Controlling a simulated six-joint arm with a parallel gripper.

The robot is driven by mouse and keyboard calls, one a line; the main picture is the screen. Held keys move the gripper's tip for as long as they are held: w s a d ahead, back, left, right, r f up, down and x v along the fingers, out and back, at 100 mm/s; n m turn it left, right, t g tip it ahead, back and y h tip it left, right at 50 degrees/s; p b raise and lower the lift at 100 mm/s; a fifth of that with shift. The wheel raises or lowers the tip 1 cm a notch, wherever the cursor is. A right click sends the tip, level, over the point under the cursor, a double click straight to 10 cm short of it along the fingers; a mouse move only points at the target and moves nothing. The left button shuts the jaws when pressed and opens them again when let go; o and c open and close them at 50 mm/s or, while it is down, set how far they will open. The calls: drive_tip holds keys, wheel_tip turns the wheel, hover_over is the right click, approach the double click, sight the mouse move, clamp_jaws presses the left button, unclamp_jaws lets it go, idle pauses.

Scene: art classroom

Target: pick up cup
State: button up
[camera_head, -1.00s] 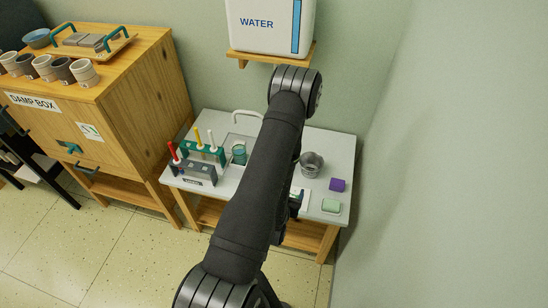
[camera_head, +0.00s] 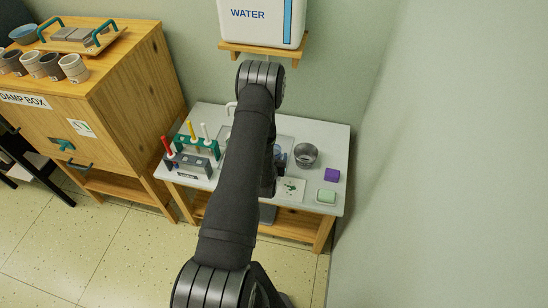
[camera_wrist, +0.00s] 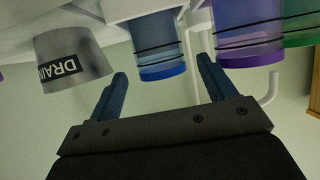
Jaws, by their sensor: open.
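In the wrist view, a clear cup with a blue base and dark bands (camera_wrist: 160,48) shows between my two finger directions, beyond the tips. A purple-based cup (camera_wrist: 248,40) is to its right and a green-based cup (camera_wrist: 301,28) at the right edge. My gripper (camera_wrist: 162,72) is open, its blue fingers apart and nothing held. I cannot tell how far the blue-based cup is from the fingers. In the head view, my arm hides most of the gripper and the cups; a small bluish cup part (camera_head: 281,153) shows right of the arm.
A metal bucket (camera_head: 306,156) stands on the white table (camera_head: 328,137); its DRAIN label (camera_wrist: 62,70) shows in the wrist view. A water tank (camera_head: 263,20) is above.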

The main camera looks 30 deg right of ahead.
drive_tip(key=shift+x, duration=2.7)
drive_tip(key=shift+f, duration=0.2)
drive_tip(key=shift+a, duration=0.1)
drive_tip(key=shift+c, duration=0.3)
drive_tip(key=c, duration=1.1)
